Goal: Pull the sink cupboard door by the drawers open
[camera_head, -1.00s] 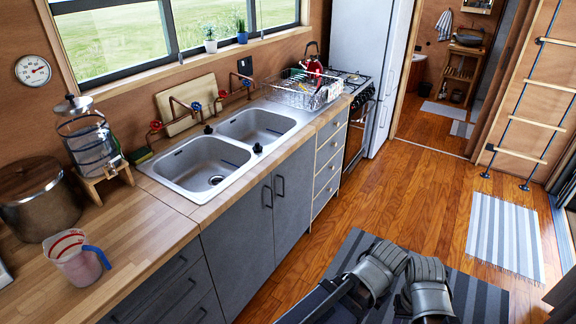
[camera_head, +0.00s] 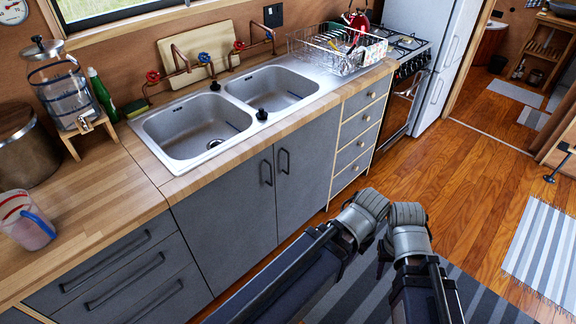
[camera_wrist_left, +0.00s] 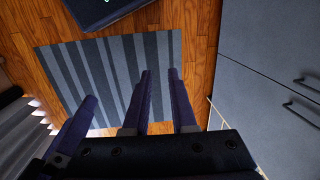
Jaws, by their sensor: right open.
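The sink cupboard door by the drawers (camera_head: 312,150) is the right of two grey doors under the sink. It looks shut, with a dark vertical handle (camera_head: 284,162) near its left edge. Two grey doors with dark handles (camera_wrist_left: 302,113) also show at the right of the left wrist view. My right gripper (camera_head: 386,254) is over the floor to the right of the door, apart from it; its fingers are hard to make out in the head view. My left gripper (camera_wrist_left: 162,82) shows two fingers apart with floor between them, empty and not touching the doors.
The drawers (camera_head: 357,140) stand right of the door, then the oven (camera_head: 403,105). The other cupboard door (camera_head: 222,205) is on the left. A striped mat (camera_wrist_left: 85,75) lies on the wooden floor. The floor before the door is free apart from my arms.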

